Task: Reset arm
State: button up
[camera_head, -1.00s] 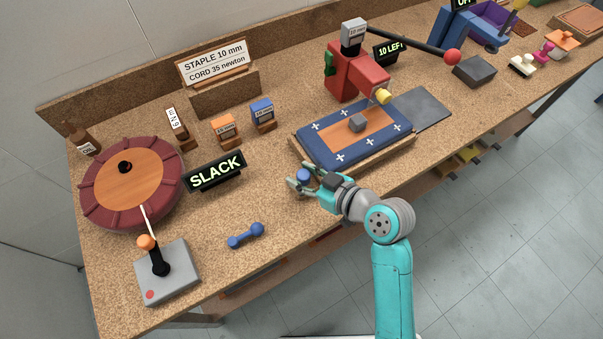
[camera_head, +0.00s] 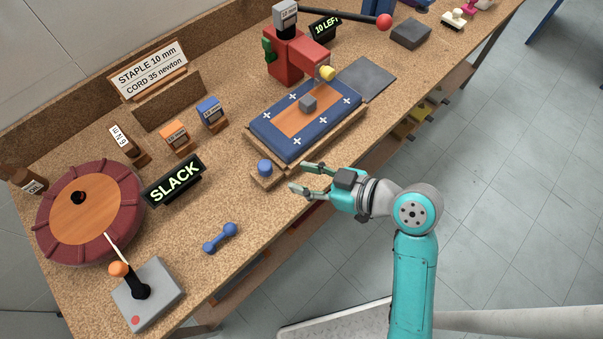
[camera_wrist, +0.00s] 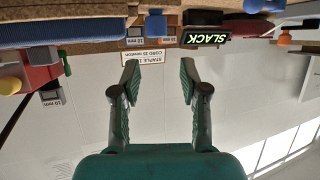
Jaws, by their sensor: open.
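My gripper (camera_head: 307,179) is open and empty in the head view, just past the front edge of the blue-and-orange padded board (camera_head: 281,139). Its fingers point left, toward a small blue knob on a wooden block (camera_head: 265,168), and stand apart from it. In the wrist view the two fingers of my gripper (camera_wrist: 160,70) are spread wide with nothing between them. That view is upside down and looks toward the wall, with the bench things along its top edge.
A red stapling press (camera_head: 294,60) with a long black lever stands behind the board. A round turntable (camera_head: 90,214), a SLACK display (camera_head: 175,181), a blue dumbbell-shaped piece (camera_head: 220,238) and a joystick box (camera_head: 148,293) lie to the left. Open floor (camera_head: 500,180) lies to the right.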

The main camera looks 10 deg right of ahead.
dwell(0.5)
jog(key=s+d+f+m+t+h, duration=0.3)
jog(key=s+d+f+m+h, duration=0.5)
jog(key=s+f, duration=0.25)
jog(key=s+d+r+t+h, duration=0.1)
jog(key=s+r, duration=0.2)
jog(key=s, duration=0.5)
jog(key=s+d+r+m+t+h, duration=0.1)
jog(key=s+r, duration=0.2)
jog(key=s, duration=0.4)
jog(key=shift+s+m+t, duration=0.3)
jog(key=shift+s+t, duration=0.1)
